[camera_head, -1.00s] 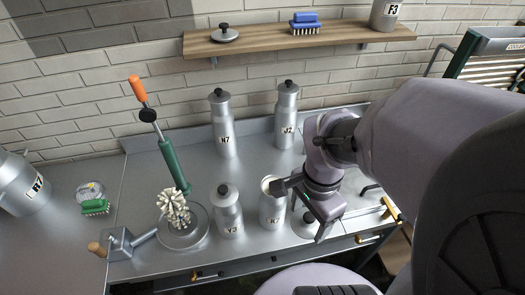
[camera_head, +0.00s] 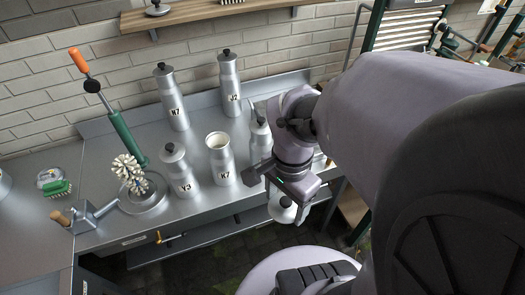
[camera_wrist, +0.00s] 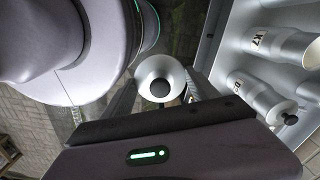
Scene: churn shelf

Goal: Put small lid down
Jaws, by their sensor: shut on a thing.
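A small grey metal lid (camera_head: 282,211) with a dark knob hangs from my gripper (camera_head: 284,196), in front of the counter's front edge. It also shows in the wrist view (camera_wrist: 160,74), with its dark knob between the jaws. My gripper is shut on it. The milk can K7 (camera_head: 221,163) stands open on the counter, left of my gripper; its cream-coloured mouth is bare. K7 also shows in the wrist view (camera_wrist: 275,43). A lidded can (camera_head: 260,140) stands right of K7, partly hidden by my arm; it also shows in the wrist view (camera_wrist: 255,96).
Lidded cans Y3 (camera_head: 179,174), N7 (camera_head: 172,100) and J2 (camera_head: 229,85) stand on the metal counter (camera_head: 105,150). A wooden shelf (camera_head: 190,14) is on the wall. A green rack (camera_head: 395,40) stands at right.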

